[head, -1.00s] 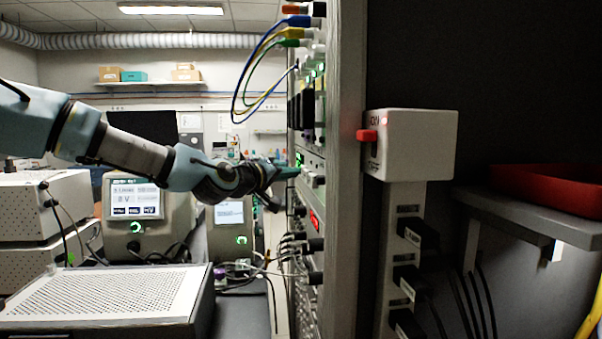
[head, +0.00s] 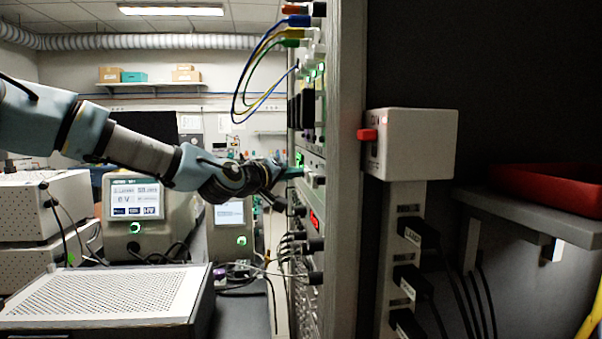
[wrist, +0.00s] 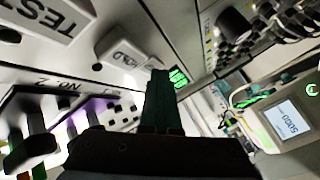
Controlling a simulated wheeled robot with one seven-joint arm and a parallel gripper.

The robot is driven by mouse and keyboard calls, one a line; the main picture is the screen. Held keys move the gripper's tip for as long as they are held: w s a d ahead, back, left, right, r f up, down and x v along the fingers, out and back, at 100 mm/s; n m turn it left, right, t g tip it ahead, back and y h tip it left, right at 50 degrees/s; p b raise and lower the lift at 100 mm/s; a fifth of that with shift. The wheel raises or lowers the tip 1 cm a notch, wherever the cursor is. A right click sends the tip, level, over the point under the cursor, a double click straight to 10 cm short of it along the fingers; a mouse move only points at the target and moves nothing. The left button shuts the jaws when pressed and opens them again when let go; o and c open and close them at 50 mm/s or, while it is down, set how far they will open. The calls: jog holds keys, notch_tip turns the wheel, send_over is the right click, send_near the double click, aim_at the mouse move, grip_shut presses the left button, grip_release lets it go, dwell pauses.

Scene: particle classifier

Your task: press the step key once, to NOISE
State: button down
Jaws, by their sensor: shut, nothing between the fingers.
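My gripper (head: 294,173) is shut and empty, with its green fingers pointing at the front of the instrument rack (head: 343,90). In the wrist view the closed fingers (wrist: 161,80) lie next to a small green-lit display (wrist: 178,77). A pale key marked HOLD (wrist: 122,59) is left of the fingertips, and a pale key marked TEST (wrist: 60,16) is farther up left. I cannot make out a key marked step; the fingers hide part of the panel. The head view also shows the green display (head: 299,158) just above the fingertips. I cannot tell whether the fingertips touch the panel.
Blue, yellow and green cables (head: 246,75) hang from the upper rack. A white switch box with a red switch (head: 408,146) is right of the rack. A perforated box (head: 100,296) stands at lower left.

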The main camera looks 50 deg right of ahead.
jog(key=shift+w+a, duration=0.8)
jog(key=shift+a, duration=0.15)
jog(key=shift+w+a, duration=0.8)
jog(key=shift+a, duration=0.2)
jog(key=shift+w+a, duration=0.8)
jog(key=shift+a, duration=0.15)
